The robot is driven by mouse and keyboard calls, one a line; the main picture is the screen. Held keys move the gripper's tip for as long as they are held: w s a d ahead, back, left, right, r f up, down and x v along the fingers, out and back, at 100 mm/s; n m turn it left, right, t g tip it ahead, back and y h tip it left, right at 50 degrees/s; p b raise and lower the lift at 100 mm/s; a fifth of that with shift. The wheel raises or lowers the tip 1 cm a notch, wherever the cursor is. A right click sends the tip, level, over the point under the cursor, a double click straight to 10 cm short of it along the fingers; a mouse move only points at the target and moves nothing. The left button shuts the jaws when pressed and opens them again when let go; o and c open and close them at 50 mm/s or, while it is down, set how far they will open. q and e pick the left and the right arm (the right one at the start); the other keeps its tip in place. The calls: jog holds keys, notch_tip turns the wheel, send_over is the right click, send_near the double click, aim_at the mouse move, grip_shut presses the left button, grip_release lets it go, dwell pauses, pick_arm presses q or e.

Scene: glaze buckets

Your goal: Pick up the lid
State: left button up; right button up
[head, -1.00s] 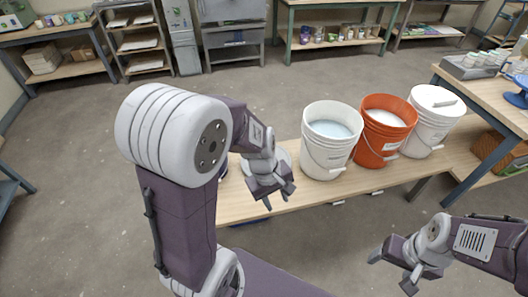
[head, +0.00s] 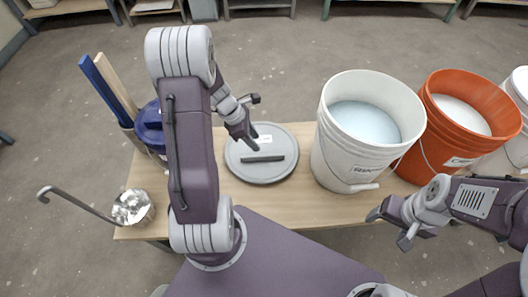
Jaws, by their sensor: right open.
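A round grey lid (head: 281,172) with a dark bar handle (head: 262,159) and a small white label lies flat on the wooden bench. My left gripper (head: 254,122) is open and empty over the far left part of the lid, with one finger near the handle's far side. I cannot tell its exact height above the lid. My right gripper (head: 388,228) is open and empty in front of the white bucket, well right of the lid.
Right of the lid stand a white bucket (head: 336,150) with pale blue liquid, an orange bucket (head: 421,165) with whitish liquid, and another white bucket (head: 511,153) cut by the edge. On the left are a metal ladle (head: 132,207) and a blue container (head: 150,122) with long handles.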

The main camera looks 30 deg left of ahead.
aim_at(262, 156)
pick_arm(q)
jog(key=shift+s+a+f+b, duration=0.3)
jog(key=shift+s+a+f, duration=0.25)
jog(key=shift+f, duration=0.2)
jog(key=shift+w+d, duration=0.1)
jog(key=shift+w+d+f, duration=0.1)
jog(key=shift+f, duration=0.3)
jog(key=b+x, duration=0.2)
jog(key=shift+d+f, duration=0.1)
jog(key=shift+f, duration=0.25)
jog(key=shift+w+d+f, duration=0.1)
jog(key=shift+w+f, duration=0.05)
jog(key=shift+f, duration=0.05)
jog(key=b+x, duration=0.4)
jog(key=x, duration=0.1)
jog(key=shift+w+f, duration=0.1)
jog(key=shift+f, duration=0.05)
pick_arm(e)
notch_tip(262, 156, down, 7)
jog(key=shift+s+f, duration=0.2)
jog(key=shift+s, duration=0.05)
pick_arm(q)
grip_shut()
